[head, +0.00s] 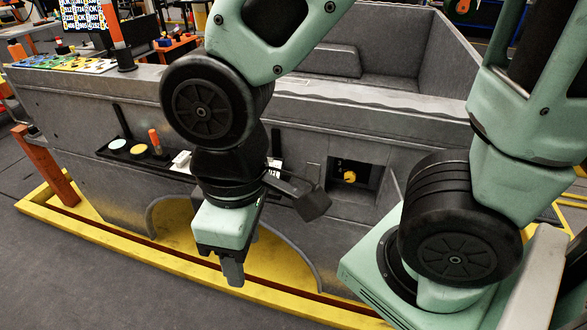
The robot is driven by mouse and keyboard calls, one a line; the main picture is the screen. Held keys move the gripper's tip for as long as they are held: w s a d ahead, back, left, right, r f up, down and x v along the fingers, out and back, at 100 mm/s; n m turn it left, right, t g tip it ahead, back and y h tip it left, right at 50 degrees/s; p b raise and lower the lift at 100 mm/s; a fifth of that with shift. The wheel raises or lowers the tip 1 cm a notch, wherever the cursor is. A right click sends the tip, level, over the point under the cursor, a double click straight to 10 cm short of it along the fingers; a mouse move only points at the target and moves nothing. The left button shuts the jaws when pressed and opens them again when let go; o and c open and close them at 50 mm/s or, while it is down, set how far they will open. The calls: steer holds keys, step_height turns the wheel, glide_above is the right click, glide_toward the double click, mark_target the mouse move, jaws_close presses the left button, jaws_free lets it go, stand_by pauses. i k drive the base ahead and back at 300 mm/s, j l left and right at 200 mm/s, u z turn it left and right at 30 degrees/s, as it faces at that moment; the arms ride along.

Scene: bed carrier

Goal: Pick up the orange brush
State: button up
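A small orange upright item (155,138), possibly the brush, stands on a narrow black shelf on the side of the grey truck bed, in the left half of the head view. It is too small to make out bristles. My gripper (232,273) points down in front of the bed, to the right of and lower than the shelf. Its fingers look close together, but their gap is not clear.
The black shelf (116,153) also holds a light round disc (117,144), a yellow disc (139,149) and a white item (181,159). The grey bed (100,195) stands inside a yellow frame (75,233). The dark floor in front is clear.

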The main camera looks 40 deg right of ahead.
mark_target(153, 134)
steer(key=i+j+z, duration=0.2)
steer(key=i+j, duration=0.2)
steer(key=j, duration=0.2)
steer(key=i+j+z, duration=0.1)
steer(key=j, duration=0.2)
steer(key=i+j+z, duration=0.25)
steer(key=i+j, duration=0.15)
steer(key=j, duration=0.3)
steer(key=i+j+z, duration=0.1)
steer(key=j, duration=0.25)
steer(key=i+j+z, duration=0.1)
steer(key=j, duration=0.3)
steer(key=i+j+z, duration=0.1)
steer(key=j, duration=0.3)
steer(key=i, duration=0.05)
